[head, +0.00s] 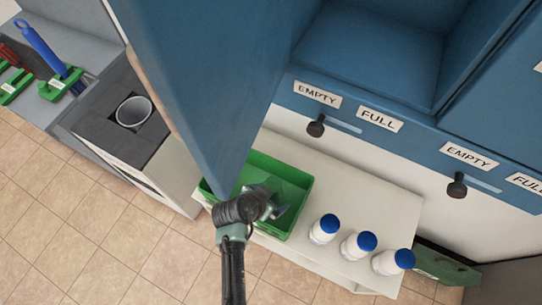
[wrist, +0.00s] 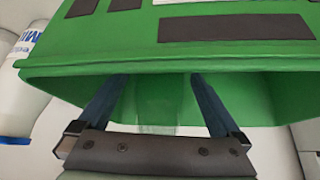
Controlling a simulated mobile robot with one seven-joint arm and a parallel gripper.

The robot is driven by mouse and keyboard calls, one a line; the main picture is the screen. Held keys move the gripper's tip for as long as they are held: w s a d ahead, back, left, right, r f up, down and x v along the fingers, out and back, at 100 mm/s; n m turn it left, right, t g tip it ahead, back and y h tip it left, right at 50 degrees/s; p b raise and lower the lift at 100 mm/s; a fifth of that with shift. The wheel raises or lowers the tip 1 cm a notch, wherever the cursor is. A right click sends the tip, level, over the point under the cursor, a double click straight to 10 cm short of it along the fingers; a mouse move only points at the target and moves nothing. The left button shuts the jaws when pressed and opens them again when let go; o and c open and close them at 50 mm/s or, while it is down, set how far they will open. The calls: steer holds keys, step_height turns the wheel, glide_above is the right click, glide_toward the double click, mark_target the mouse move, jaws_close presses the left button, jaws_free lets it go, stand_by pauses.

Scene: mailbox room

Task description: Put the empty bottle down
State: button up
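My gripper (head: 274,206) reaches down into a green crate (head: 300,218) on a white bench. In the wrist view its two dark fingers (wrist: 157,80) stand wide apart inside the crate (wrist: 290,88). A faint pale patch shows between them, with green visible on both sides of it. Three white bottles with blue caps stand on the bench right of the crate: the near-left one (head: 322,231), the middle one (head: 354,248) and the right one (head: 389,263).
A blue cabinet (head: 405,110) with compartments labelled EMPTY and FULL and black knobs stands behind the bench (head: 345,185). Its tall blue panel (head: 205,70) rises close behind my gripper. A counter with a white round container (head: 133,112) stands at left. Tiled floor (head: 80,235) is clear in front.

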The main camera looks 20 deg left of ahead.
steer(key=shift+r, duration=0.2)
steer(key=p+v, duration=0.4)
steer(key=v, duration=0.8)
steer(key=shift+p, duration=0.3)
steer(key=shift+f, duration=0.1)
